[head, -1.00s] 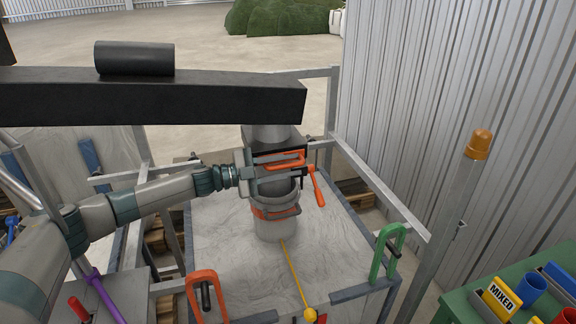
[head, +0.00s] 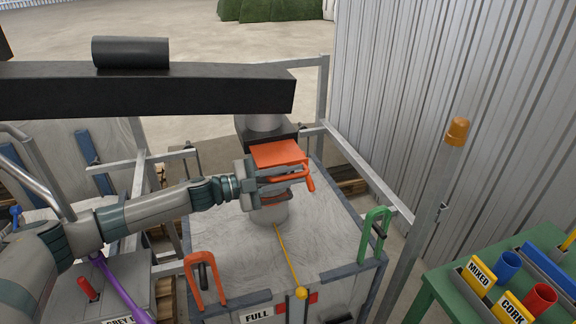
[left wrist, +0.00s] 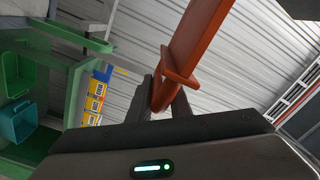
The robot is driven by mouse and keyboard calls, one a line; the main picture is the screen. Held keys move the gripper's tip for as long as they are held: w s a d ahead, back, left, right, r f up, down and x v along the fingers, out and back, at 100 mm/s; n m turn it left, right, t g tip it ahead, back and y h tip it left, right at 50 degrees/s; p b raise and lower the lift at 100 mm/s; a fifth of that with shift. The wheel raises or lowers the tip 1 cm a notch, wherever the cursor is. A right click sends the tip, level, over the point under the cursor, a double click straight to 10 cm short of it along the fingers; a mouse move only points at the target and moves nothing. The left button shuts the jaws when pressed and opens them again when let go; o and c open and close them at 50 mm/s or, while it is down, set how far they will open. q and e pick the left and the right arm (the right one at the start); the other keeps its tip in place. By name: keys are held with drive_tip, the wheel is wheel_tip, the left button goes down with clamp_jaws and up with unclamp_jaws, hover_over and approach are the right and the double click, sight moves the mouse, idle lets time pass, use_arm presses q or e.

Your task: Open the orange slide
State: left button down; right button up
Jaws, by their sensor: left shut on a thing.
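The orange slide (head: 277,153) is a flat plate sticking out toward me from the dark box on the grey spout (head: 266,121) in the head view. My left gripper (head: 288,184) is at the slide's near end, just below the plate, and is shut on its orange handle. In the left wrist view the orange bar of the slide (left wrist: 196,45) runs down between the fingertips (left wrist: 165,98). The gripper hides part of the spout's lower end. My right gripper is not in view.
A large bin (head: 215,245) labelled FULL stands under the spout, with an orange clamp (head: 205,285) and a green clamp (head: 373,236) at its front edge. A yellow cord (head: 288,259) hangs in front. A post (head: 436,210) and a green table (head: 440,275) stand right.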

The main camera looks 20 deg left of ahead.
use_arm(q)
drive_tip(key=shift+s+d+f, duration=0.25)
drive_tip(key=shift+s+f, duration=0.15)
drive_tip(key=c, duration=2)
unclamp_jaws()
drive_tip(key=shift+a, duration=0.1)
drive_tip(key=shift+o, duration=1.2)
drive_tip(key=shift+w, duration=0.2)
drive_tip(key=shift+r, duration=0.1)
drive_tip(key=shift+a, duration=0.15)
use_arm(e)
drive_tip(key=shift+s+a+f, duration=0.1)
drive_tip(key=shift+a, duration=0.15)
